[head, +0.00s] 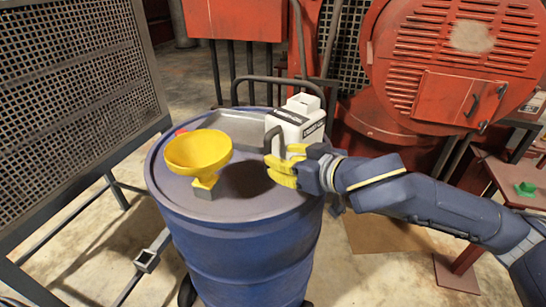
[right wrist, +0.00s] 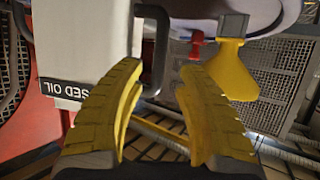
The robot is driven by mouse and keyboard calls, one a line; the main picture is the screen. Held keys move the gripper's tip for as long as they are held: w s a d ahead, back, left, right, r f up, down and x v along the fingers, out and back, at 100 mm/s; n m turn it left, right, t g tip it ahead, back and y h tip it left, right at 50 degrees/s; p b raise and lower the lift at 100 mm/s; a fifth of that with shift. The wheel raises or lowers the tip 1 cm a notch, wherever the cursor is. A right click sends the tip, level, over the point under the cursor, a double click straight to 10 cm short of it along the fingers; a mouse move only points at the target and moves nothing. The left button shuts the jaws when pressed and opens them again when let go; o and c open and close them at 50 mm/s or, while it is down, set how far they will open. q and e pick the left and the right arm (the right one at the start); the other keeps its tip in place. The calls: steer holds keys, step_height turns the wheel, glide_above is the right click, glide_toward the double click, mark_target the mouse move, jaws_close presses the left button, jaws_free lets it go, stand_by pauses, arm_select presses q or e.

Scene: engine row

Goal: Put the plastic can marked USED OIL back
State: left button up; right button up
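The white plastic can (head: 296,120) with a black label stands on the rear right of the blue drum's top (head: 235,205). In the right wrist view the can (right wrist: 85,35) shows at left, its label reading "SED OIL". Its dark handle (right wrist: 155,45) faces my right gripper. My right gripper (head: 279,166) has yellow fingers and is beside the can, at its handle. In the right wrist view the fingers (right wrist: 162,72) are apart, with the handle just beyond and between their tips; I cannot tell if they touch it. My left gripper is not in view.
A yellow funnel (head: 198,153) stands on the drum left of the can, with a small red cap (head: 181,131) behind it. A dark hand-truck frame (head: 300,50) rises behind the drum. A mesh panel (head: 70,90) stands left, a red machine (head: 450,70) behind right.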

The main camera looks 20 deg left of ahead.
steer(key=shift+v, duration=2.85)
